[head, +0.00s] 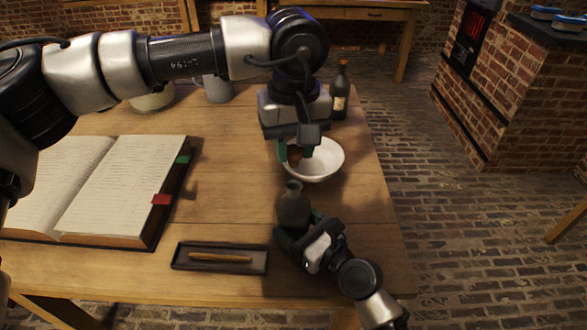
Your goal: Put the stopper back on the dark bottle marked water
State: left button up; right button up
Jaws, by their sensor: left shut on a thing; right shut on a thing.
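A dark bottle (292,211) stands upright near the table's front right, its open neck at the top. Any marking on it is too small or turned away to read. My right gripper (296,232) is shut on the lower part of this bottle from the front right. My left gripper (294,151) is shut on a small brown stopper (294,157), partly hidden by the fingers. In the picture the stopper is above the bottle's mouth and apart from it, in front of the white bowl's left side.
A white bowl (325,166) sits behind the bottle. A labelled dark bottle (340,98) with an orange top stands at the back right. A dark tray (220,267) with a stick, an open book (120,195) and a grey mug (218,90) are to the left.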

aim_at(294, 184)
pick_arm(q)
jog(key=shift+f, duration=1.35)
jog(key=shift+f, duration=0.1)
jog(key=shift+f, duration=0.8)
jog(key=shift+f, duration=0.65)
jog(key=o, duration=1)
jog(key=shift+c, duration=0.2)
notch_tip(294, 184, up, 12)
